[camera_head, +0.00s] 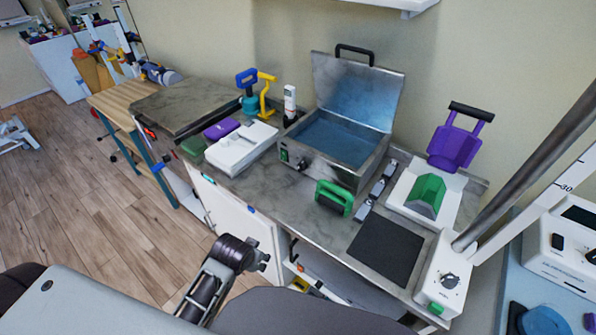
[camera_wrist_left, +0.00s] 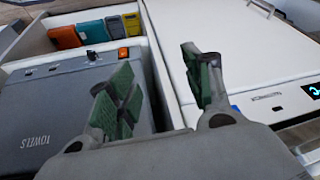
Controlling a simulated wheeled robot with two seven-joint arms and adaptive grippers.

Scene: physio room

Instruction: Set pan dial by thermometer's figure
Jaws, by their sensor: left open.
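The metal pan (camera_head: 362,167) stands open on the counter, its lid raised at the back and bluish water inside. A small dark dial (camera_head: 302,164) sits on its front, beside a green switch (camera_head: 284,155); the dial's setting is too small to read. A white upright device (camera_head: 290,101), which looks like the thermometer, stands just left of the pan; its figure is not legible. My left gripper (camera_head: 262,258) is in front of the counter, well below and apart from the pan. In the left wrist view its green-padded fingers (camera_wrist_left: 160,88) are apart and empty. My right gripper is not in view.
A white box (camera_head: 240,148) and purple block (camera_head: 221,129) lie left of the pan. A green-handled tool (camera_head: 334,197) stands before it, near a black mat (camera_head: 386,249). Below my left gripper are a grey TOWELS box (camera_wrist_left: 60,115) and a white lid (camera_wrist_left: 245,50).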

